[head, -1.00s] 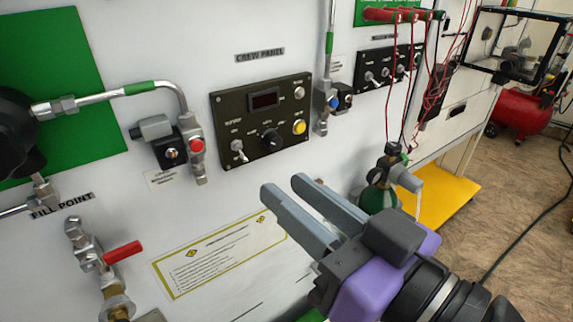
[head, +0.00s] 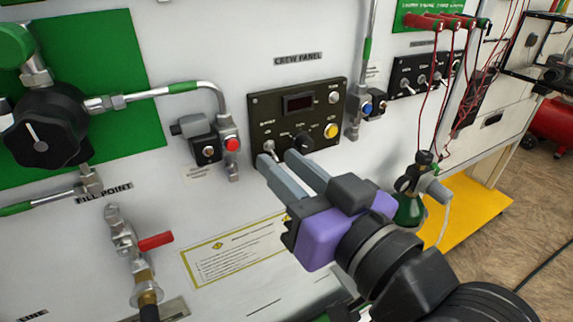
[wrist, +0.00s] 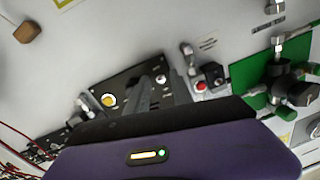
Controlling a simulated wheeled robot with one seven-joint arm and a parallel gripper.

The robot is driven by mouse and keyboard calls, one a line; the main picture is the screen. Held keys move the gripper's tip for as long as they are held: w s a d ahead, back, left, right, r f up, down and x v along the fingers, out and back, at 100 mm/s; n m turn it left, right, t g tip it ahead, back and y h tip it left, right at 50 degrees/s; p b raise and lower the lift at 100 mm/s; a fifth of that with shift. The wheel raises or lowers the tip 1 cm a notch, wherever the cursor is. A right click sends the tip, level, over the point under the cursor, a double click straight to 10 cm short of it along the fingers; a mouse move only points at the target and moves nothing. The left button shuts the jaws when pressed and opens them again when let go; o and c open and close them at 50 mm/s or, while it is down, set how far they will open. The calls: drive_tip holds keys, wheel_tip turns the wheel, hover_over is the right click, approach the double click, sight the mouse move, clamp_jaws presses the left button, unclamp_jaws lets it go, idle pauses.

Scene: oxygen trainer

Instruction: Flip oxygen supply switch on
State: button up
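The dark crew panel (head: 258,108) is on the white wall, with a small display, a black knob (head: 304,141), a yellow button (head: 331,131) and a silver toggle (head: 268,147) at its lower left, by the supply label. Its small lettering is too blurred to read fully. My gripper (head: 277,158) is open and empty, its two grey fingers apart, pointing at the panel's lower left. The fingertips appear just below the toggle; whether they touch is unclear. In the wrist view the panel (wrist: 128,78) shows upside down, partly hidden by the fingers, with the toggle (wrist: 161,78) near the fingertips.
A valve with a red button (head: 232,144) is left of the panel, and one with a blue button (head: 367,107) is to its right. A red-handled valve (head: 155,241) is lower left. A green bottle (head: 408,210) and hanging red wires are at right.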

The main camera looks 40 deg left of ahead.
sight(272, 151)
clamp_jaws()
drive_tip(key=shift+r, duration=0.15)
drive_tip(key=r+h+p, duration=0.1)
drive_tip(key=p, duration=0.5)
drive_tip(key=shift+d+r+g+h, duration=0.1)
drive_tip(key=shift+r+g+h, duration=0.2)
drive_tip(key=shift+h, duration=0.1)
drive_tip(key=h+p, duration=0.1)
drive_tip(key=p, duration=0.3)
drive_tip(key=r+g+h+p, duration=0.1)
drive_tip(key=p, duration=0.4)
drive_tip(key=shift+h, duration=0.4)
drive_tip(key=shift+w+a+r+g+h+p, duration=0.15)
drive_tip(key=shift+h+p, duration=0.25)
drive_tip(key=shift+p, duration=0.25)
drive_tip(key=shift+s+a+g+h+p, duration=0.15)
drive_tip(key=shift+h+p, duration=0.25)
drive_tip(key=shift+p, duration=0.2)
drive_tip(key=shift+w+a+r+m+g+h, duration=0.15)
drive_tip(key=shift+g+h, duration=0.2)
drive_tip(key=shift+h, duration=0.45)
drive_tip(key=shift+w+r+m+g+h, duration=0.15)
drive_tip(key=shift+g+h, duration=0.2)
drive_tip(key=shift+h, duration=0.45)
drive_tip(key=shift+s, duration=0.1)
